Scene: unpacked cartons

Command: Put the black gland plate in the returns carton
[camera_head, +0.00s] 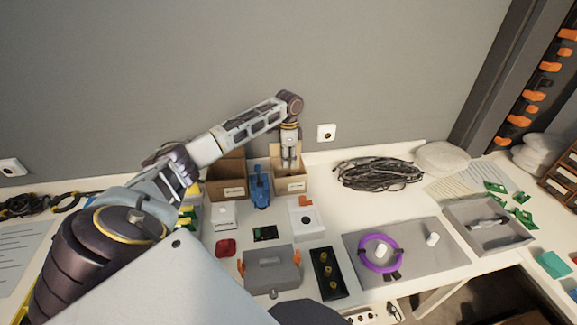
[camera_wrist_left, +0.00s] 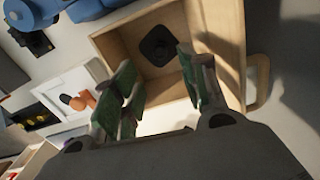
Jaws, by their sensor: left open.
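A black plate (camera_wrist_left: 158,46) with rounded corners and a round centre, which looks like the black gland plate, lies flat on the floor of an open carton in the left wrist view. This is the right-hand of two cartons (camera_head: 291,187) at the back of the bench; its wall also shows in the left wrist view (camera_wrist_left: 228,55). My left gripper (camera_head: 289,164) points down into this carton, open and empty, its green-padded fingers (camera_wrist_left: 157,95) apart. In the head view the arm and carton hide the plate. The other carton (camera_head: 228,188) stands to the left; labels are unreadable. My right gripper is out of view.
A blue device (camera_head: 261,186) stands between the cartons. In front are a white box (camera_head: 304,222), a grey case (camera_head: 271,270) and a black tray (camera_head: 318,263) with yellow round parts. A coil of dark cable (camera_head: 378,173) lies to the right.

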